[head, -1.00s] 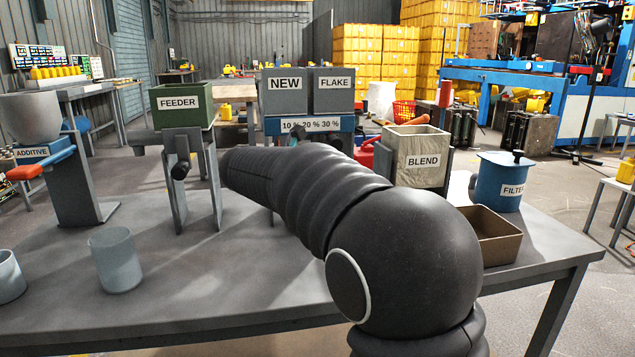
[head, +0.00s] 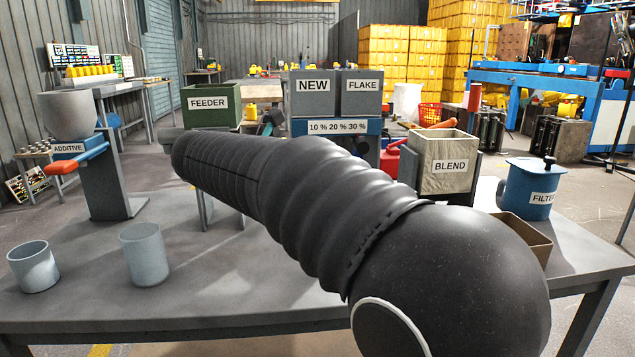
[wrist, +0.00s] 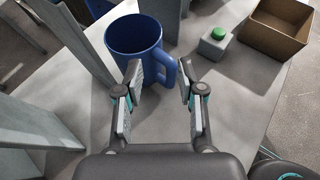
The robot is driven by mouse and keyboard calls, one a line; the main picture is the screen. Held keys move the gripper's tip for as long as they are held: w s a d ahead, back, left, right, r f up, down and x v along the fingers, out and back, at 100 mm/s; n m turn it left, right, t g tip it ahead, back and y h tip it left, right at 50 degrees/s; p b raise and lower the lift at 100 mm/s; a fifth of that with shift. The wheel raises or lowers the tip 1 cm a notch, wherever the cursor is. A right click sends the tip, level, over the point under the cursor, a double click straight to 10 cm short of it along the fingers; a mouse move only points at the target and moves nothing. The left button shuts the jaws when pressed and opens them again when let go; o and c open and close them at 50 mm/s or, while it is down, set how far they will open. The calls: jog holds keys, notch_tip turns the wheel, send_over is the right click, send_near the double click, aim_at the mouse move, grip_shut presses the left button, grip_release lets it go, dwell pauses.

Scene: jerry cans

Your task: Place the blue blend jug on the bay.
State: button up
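A blue open-topped jug (wrist: 128,38) with a side handle (wrist: 168,66) stands on the grey table in the wrist view. I take it for the blend jug, though no label shows. My gripper (wrist: 158,70) is open, with one finger on each side of the handle. I cannot tell whether either finger touches it. In the head view my arm hides the jug and the gripper. No surface marked as the bay can be made out.
A small grey box with a green button (wrist: 215,44) and a brown tray (wrist: 263,40) lie to the right. The head view shows a BLEND bin (head: 446,168), a lidded blue FILTER pot (head: 528,190), a FEEDER hopper (head: 210,108) and two grey cups, one here (head: 145,255).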

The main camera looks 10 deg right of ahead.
jog(key=shift+s+a, duration=0.1)
jog(key=shift+a, duration=0.05)
jog(key=s+d+f+m+g+y, duration=0.1)
jog(key=s+d+f+m, duration=0.1)
jog(key=s+d+m, duration=0.1)
jog(key=s+d+f+m+g+y, duration=0.1)
jog(key=s+d+f+m+y, duration=0.1)
jog(key=s, duration=0.4)
jog(key=s+d+f+m+g+y, duration=0.1)
jog(key=s+d+f+m, duration=0.3)
jog(key=s+d+m, duration=0.1)
jog(key=shift+d+y, duration=0.4)
jog(key=shift+d, duration=0.2)
jog(key=s+f+m+y, duration=0.5)
jog(key=s+f+m, duration=0.6)
jog(key=s+m, duration=0.3)
jog(key=shift+s+f+m+y, duration=0.15)
jog(key=shift+s+m+y, duration=0.2)
jog(key=shift+s, duration=0.85)
jog(key=shift+o, duration=1)
jog(key=shift+s+a+f+m, duration=0.2)
jog(key=shift+s+f+m, duration=0.15)
jog(key=shift+m, duration=0.1)
jog(key=shift+c, duration=0.7)
jog(key=shift+d, duration=0.1)
